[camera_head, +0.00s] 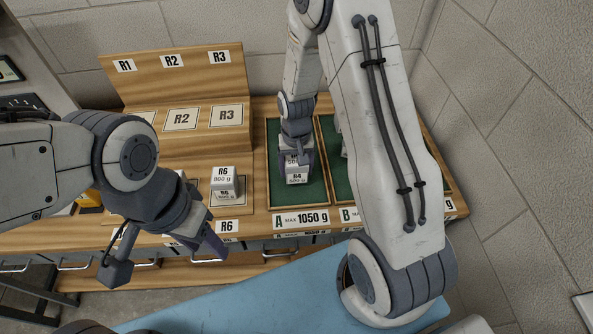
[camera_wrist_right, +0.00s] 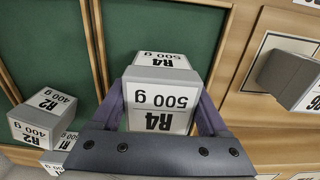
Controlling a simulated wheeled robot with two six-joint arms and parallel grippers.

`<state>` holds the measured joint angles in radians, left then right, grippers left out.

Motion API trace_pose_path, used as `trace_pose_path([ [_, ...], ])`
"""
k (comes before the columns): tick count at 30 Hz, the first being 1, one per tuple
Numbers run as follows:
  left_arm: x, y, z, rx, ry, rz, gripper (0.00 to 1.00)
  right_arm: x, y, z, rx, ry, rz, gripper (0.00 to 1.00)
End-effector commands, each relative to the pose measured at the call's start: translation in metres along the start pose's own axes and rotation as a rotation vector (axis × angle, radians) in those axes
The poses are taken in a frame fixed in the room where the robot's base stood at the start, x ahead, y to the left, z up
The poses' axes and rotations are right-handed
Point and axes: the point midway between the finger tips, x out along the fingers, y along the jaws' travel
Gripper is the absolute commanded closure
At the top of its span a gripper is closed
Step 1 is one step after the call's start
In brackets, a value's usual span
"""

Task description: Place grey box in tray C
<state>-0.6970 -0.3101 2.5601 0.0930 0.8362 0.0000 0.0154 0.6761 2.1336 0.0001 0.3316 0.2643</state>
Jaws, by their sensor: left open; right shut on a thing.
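A grey box with white R4 500 g labels (camera_head: 297,178) is between the fingers of my right gripper (camera_head: 296,158), over the green floor of tray A (camera_head: 314,196). The right wrist view shows the box (camera_wrist_right: 160,75) gripped from both sides; whether it touches the tray floor I cannot tell. Tray C is mostly hidden behind my right arm at the counter's right end. My left gripper (camera_head: 162,258) is open and empty, in front of the counter at the left.
Tray B (camera_head: 340,186) is right of tray A, partly covered by my arm. An R2 400 g box (camera_wrist_right: 42,117) and another 400 g box (camera_wrist_right: 62,144) stand there. An R6 box (camera_head: 223,182) stands left of tray A. A stepped wooden rack (camera_head: 180,80) stands behind.

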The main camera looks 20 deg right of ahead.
Motion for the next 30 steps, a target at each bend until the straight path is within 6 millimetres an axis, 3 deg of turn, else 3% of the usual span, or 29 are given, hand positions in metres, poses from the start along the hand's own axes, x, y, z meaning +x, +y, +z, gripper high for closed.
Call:
trace_pose_path([
  [6, -0.006, 0.0, 0.0, 0.0, 0.0, 0.0, 0.5, 0.021, 0.001, 0.0, 0.001, -0.001, 0.0, 1.0],
  [18, -0.002, 0.0, 0.0, 0.0, 0.0, 0.0, 0.5, 0.027, 0.001, 0.0, 0.001, 0.001, 0.0, 1.0],
  [19, -0.003, 0.0, 0.0, 0.0, 0.0, 0.0, 0.5, 0.026, 0.001, 0.0, 0.001, 0.0, 0.0, 0.11],
  [20, -0.003, 0.0, 0.0, 0.0, 0.0, 0.0, 0.5, 0.026, 0.001, 0.0, 0.001, 0.0, 0.0, 0.0],
  [30, -0.008, 0.001, -0.001, 0.0, 0.0, 0.0, 0.5, 0.019, 0.001, 0.0, 0.001, 0.001, 0.0, 0.0],
])
